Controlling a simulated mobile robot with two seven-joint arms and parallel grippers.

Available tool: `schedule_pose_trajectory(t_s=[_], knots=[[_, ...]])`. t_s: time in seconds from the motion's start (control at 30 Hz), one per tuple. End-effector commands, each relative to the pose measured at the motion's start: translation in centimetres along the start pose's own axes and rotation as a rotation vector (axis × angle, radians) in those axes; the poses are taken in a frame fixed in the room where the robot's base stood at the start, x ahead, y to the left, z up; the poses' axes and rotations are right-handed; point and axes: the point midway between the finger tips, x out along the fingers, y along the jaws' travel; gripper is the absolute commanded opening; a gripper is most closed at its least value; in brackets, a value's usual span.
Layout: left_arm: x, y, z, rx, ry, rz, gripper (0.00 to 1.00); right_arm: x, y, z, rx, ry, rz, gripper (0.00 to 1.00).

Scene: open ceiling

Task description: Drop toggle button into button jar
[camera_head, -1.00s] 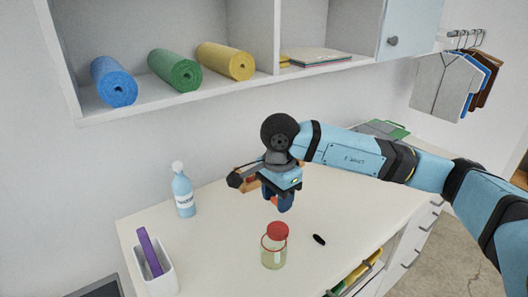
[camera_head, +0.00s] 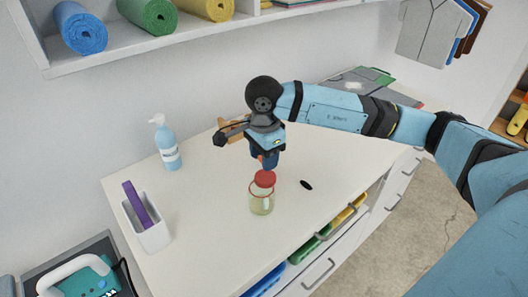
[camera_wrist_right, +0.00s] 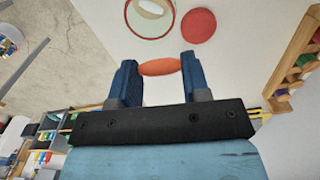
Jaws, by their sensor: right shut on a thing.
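An orange-red oval piece, which looks like the toggle button (camera_wrist_right: 160,67), is held between the fingertips of my right gripper (camera_head: 262,160). It also shows in the wrist view, where the gripper's blue fingers (camera_wrist_right: 153,70) close on its ends. The clear button jar (camera_head: 261,205) has a red rim and stands upright on the table below the gripper. Its mouth is open in the wrist view (camera_wrist_right: 147,32), with something pale inside. A red round lid (camera_head: 265,178) lies just behind the jar, apart from it in the wrist view (camera_wrist_right: 198,26). My left gripper is out of view.
A small black oval (camera_head: 306,184) lies right of the jar on the white table (camera_head: 210,225). A wooden rack (camera_wrist_right: 297,60) stands behind the gripper. A shelf with rolled mats (camera_head: 80,32) hangs above.

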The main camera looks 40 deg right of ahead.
Motion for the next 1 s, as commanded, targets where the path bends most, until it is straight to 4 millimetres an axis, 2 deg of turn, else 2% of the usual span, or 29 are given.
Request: schedule_pose_trajectory(t_s=[0.1, 0.13, 0.23, 0.5, 0.63, 0.77, 1.0], knots=[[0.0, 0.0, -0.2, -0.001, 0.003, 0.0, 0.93, 0.0, 0.0, 0.0, 0.0, 0.0, 0.0, 0.21], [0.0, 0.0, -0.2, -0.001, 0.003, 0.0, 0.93, 0.0, 0.0, 0.0, 0.0, 0.0, 0.0, 0.5], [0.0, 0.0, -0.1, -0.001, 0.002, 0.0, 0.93, -0.1, 0.0, 0.0, 0.0, 0.0, 0.0, 0.73], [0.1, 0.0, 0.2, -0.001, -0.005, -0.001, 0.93, -0.1, 0.0, 0.0, 0.0, 0.0, 0.0, 0.73], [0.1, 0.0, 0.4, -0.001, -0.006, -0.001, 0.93, -0.9, 0.0, 0.0, 0.0, -0.001, -0.002, 0.73], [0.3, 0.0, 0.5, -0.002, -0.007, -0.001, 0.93, -3.1, -0.1, 0.0, -0.001, -0.001, -0.005, 0.73], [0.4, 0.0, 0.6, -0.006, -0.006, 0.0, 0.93, -8.7, -0.1, 0.1, -0.001, -0.001, -0.005, 0.73]])
